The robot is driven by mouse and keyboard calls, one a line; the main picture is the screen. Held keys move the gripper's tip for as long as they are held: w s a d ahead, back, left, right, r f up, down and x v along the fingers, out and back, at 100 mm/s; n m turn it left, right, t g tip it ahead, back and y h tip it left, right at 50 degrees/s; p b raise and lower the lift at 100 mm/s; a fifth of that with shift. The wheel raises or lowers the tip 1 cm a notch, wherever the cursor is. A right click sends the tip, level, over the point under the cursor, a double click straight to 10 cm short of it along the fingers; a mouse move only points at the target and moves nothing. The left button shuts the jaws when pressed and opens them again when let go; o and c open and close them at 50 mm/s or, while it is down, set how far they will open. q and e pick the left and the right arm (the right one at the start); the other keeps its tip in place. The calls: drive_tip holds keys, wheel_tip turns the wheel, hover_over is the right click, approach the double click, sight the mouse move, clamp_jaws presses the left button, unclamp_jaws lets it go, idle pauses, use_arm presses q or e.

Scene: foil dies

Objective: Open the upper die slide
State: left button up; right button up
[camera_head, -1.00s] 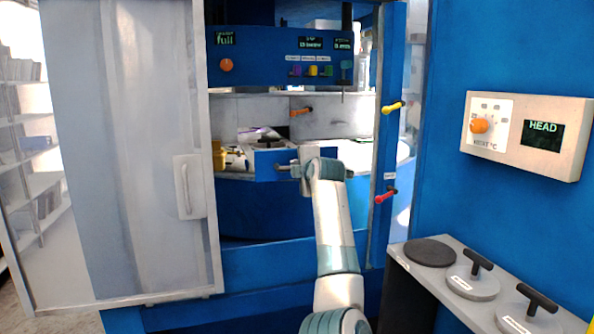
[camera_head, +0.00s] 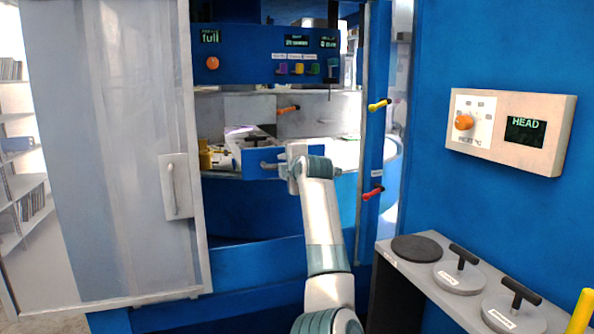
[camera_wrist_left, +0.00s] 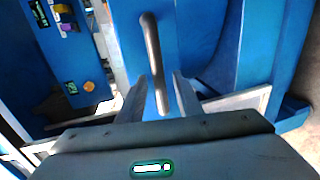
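A blue block (camera_head: 250,158), apparently the front of the upper die slide, shows inside the machine opening in the head view. Its grey bar handle (camera_head: 268,166) also shows in the left wrist view (camera_wrist_left: 153,50). My left gripper (camera_head: 284,164) is at this handle. In the left wrist view its two fingers (camera_wrist_left: 160,98) stand apart on either side of the handle's near end, with visible gaps. A disc with a dark handle (camera_head: 258,139) shows just above the block. How far the slide is out cannot be told. My right gripper is not in view.
A grey sliding door (camera_head: 140,120) stands left of the opening. A yellow peg (camera_head: 379,105) and a red peg (camera_head: 373,192) jut from the right post. A shelf (camera_head: 385,255) with handled discs (camera_head: 459,277) and a dial box (camera_head: 510,130) are at right.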

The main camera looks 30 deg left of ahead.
use_arm(q)
drive_tip(key=b+v, duration=0.3)
drive_tip(key=v, duration=1.3)
drive_tip(key=shift+s+d+b, duration=0.25)
drive_tip(key=shift+s+b, duration=0.05)
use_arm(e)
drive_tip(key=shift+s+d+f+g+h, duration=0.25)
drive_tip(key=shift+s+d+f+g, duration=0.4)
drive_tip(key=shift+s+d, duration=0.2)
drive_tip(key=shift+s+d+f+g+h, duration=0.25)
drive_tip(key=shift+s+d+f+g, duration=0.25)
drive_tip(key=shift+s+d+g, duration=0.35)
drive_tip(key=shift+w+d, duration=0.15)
